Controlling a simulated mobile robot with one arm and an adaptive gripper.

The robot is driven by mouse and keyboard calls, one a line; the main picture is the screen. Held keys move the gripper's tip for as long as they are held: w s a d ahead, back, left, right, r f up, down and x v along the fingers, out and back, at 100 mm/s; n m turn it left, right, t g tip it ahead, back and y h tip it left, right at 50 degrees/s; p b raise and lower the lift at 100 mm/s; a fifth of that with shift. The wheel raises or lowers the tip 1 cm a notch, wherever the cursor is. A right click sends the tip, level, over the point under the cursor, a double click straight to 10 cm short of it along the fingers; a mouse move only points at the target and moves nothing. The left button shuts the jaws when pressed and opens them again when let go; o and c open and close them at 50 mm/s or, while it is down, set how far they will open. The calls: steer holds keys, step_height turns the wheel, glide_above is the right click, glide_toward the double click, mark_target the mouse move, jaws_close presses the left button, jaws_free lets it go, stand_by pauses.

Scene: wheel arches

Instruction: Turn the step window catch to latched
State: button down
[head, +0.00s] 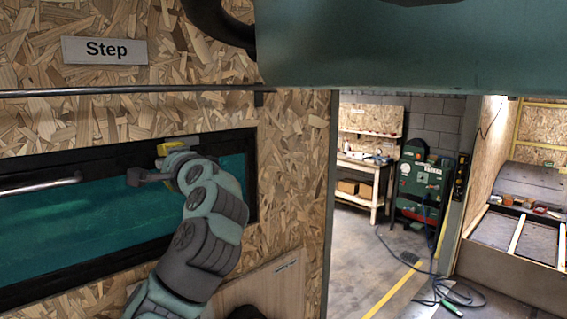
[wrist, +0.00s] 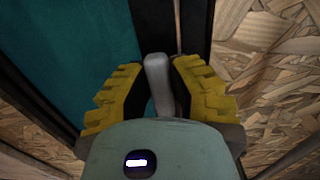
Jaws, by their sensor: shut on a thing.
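The step window (head: 90,222) has a teal pane in a black frame, below the sign "Step" (head: 104,50) in the head view. My gripper (head: 172,150) is at the upper frame edge, toward its right. In the wrist view its yellow fingers (wrist: 160,92) stand on both sides of the grey catch lever (wrist: 157,72), shut on it. The lever points along the fingers, from the black frame toward my palm. In the head view my gripper hides the catch, so its turn angle cannot be read there.
A metal bar handle (head: 40,186) crosses the window's left part. A dark rail (head: 120,91) runs above the window on the chipboard wall. To the right are open floor (head: 365,262), a workbench (head: 362,172) and a green machine (head: 420,185) with a hose.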

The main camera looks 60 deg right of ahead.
steer(key=shift+f, duration=0.2)
steer(key=f+n+b, duration=0.1)
steer(key=b, duration=0.3)
steer(key=shift+s+d+f+n+b, duration=0.1)
steer(key=shift+d+f+n+b, duration=0.4)
steer(key=shift+n+b, duration=2.75)
steer(key=shift+s+d+f+n+b, duration=0.2)
steer(key=shift+d+n+b, duration=0.45)
steer(key=shift+n+b, duration=2.55)
steer(key=shift+s+d+f+n+b, duration=0.1)
steer(key=shift+d+f+n+b, duration=0.45)
steer(key=shift+n+b, duration=2.7)
steer(key=m+b, duration=0.2)
steer(key=shift+d+r+m+b, duration=0.1)
steer(key=shift+r+m+b, duration=0.05)
steer(key=shift+m+b, duration=0.2)
steer(key=c, duration=0.9)
jaws_free()
steer(key=shift+o, duration=0.2)
steer(key=shift+r, duration=0.1)
